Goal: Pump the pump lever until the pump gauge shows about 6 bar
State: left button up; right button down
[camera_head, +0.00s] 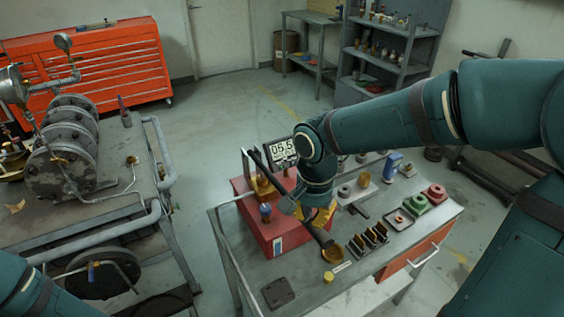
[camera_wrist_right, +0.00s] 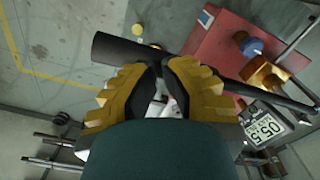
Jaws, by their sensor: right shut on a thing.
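The pump is a red box (camera_head: 283,232) on the grey workbench, and its red body also shows in the wrist view (camera_wrist_right: 218,47). The pump lever (camera_head: 318,235) is a dark bar with a thick grip, seen in the wrist view crossing in front of the fingers (camera_wrist_right: 122,49). My right gripper (camera_wrist_right: 157,80), with yellow fingers, is shut on the lever's grip. The pump gauge (camera_head: 284,150) is a digital display that appears to read 05.5, also in the wrist view (camera_wrist_right: 264,128). My left gripper is outside the view; only part of its arm shows.
The workbench (camera_head: 330,283) also carries a dark rack (camera_head: 368,240), green and red blocks (camera_head: 425,200) and a blue bottle (camera_head: 391,167). A pipe-and-valve bench (camera_head: 100,210) stands at left, a red tool chest (camera_head: 100,68) behind. The floor between is clear.

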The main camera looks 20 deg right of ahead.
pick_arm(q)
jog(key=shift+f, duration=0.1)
pick_arm(e)
jog(key=shift+f, duration=0.15)
notch_tip(320, 180, up, 7)
jog(key=p, duration=0.5)
jog(key=shift+f, duration=0.2)
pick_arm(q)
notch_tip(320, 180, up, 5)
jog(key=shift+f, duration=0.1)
pick_arm(e)
jog(key=shift+f, duration=0.1)
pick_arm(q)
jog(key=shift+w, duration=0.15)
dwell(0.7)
